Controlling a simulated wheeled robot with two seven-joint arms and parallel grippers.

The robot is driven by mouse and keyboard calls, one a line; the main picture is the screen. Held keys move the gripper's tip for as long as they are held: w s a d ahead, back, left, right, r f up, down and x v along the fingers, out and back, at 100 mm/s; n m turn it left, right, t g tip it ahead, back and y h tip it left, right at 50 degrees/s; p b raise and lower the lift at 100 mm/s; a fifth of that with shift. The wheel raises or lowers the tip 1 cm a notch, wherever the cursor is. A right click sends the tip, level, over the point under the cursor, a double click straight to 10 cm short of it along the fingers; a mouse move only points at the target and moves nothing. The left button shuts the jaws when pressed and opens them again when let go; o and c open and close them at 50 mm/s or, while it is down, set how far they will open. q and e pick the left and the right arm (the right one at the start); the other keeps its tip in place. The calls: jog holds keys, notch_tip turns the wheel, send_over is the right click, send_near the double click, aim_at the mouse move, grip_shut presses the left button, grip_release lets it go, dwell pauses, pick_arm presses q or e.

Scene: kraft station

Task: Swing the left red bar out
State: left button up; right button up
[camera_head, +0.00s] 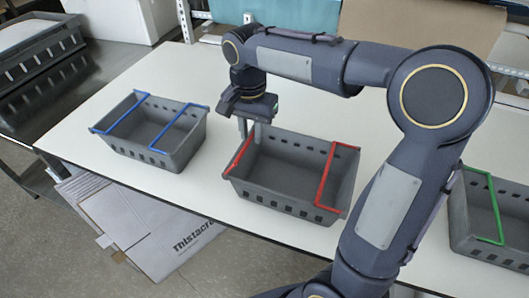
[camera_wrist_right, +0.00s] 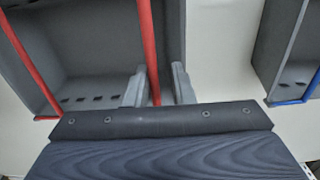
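The grey crate (camera_head: 285,203) with two red bars stands in the middle of the table. Its left red bar (camera_head: 238,158) lies along the crate's left end, and its right red bar (camera_head: 325,178) lies over the right part of the crate. My right gripper (camera_head: 249,130) points down at the back end of the left red bar. In the right wrist view, the left red bar (camera_wrist_right: 149,45) runs between the two open fingers (camera_wrist_right: 158,88), with a gap on both sides. The right red bar (camera_wrist_right: 28,58) shows further left there. My left gripper is not in view.
A grey crate (camera_head: 165,155) with blue bars stands to the left, and one with green bars (camera_head: 490,240) stands at the right edge. White table (camera_head: 215,190) shows bare between the crates. My right arm crosses above the table's right half.

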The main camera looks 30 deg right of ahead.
jog(key=shift+w+a+r, duration=0.1)
jog(key=shift+w+a+r+p, duration=0.2)
jog(key=shift+w+a+p, duration=0.5)
jog(key=shift+w, duration=0.2)
jog(key=shift+w+a+p, duration=0.65)
jog(key=shift+w+a, duration=0.1)
jog(key=shift+w, duration=0.2)
notch_tip(320, 180, up, 8)
jog(key=p, duration=0.4)
jog(key=shift+s+d+p, duration=0.3)
jog(key=shift+s, duration=0.15)
